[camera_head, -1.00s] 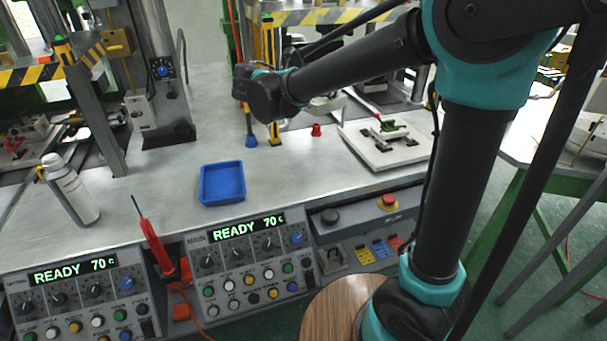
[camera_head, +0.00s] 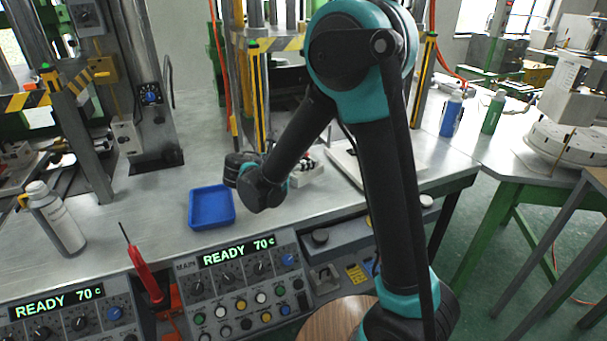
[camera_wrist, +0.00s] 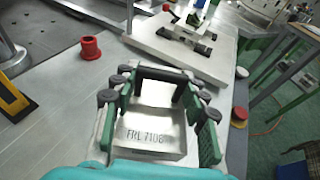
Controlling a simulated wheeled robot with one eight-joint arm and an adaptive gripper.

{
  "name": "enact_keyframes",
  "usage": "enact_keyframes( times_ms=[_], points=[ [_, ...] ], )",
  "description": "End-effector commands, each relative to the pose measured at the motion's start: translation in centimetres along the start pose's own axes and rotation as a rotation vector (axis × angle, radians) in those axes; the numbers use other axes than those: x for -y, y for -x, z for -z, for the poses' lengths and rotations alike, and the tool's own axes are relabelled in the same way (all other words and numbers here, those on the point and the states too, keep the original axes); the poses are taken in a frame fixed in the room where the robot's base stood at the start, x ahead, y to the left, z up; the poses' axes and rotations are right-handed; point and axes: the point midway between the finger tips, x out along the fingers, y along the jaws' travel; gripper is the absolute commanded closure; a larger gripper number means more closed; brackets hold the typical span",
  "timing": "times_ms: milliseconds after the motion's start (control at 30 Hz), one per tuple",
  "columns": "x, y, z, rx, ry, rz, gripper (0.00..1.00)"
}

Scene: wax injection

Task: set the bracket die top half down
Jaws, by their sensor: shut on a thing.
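The bracket die top half (camera_wrist: 150,132) is a pale metal block marked "FRL 7108". In the wrist view it sits between the green-and-black fingers of my gripper (camera_wrist: 160,112), which is shut on it. In the head view my gripper (camera_head: 297,168) is low over the grey bench, right of the blue tray, with the pale block (camera_head: 312,176) partly hidden by my arm. I cannot tell whether the block touches the bench. A pale plate (camera_wrist: 218,62) bearing a fixture (camera_wrist: 190,38) lies beyond the gripper.
A red cup-like piece (camera_wrist: 90,48) stands on the bench left of the plate. Control panels line the front edge. A red button (camera_wrist: 240,115) is right of my gripper. Bare bench lies left of it.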

Motion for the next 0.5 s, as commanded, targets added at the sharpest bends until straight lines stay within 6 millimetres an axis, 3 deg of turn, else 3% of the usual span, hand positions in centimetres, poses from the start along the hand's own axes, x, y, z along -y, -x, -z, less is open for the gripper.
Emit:
enact_keyframes(
  times_ms=[500],
  points=[
    [0.0, -1.3, 4.2, 0.001, 0.000, 0.000, 1.00]
  ],
)
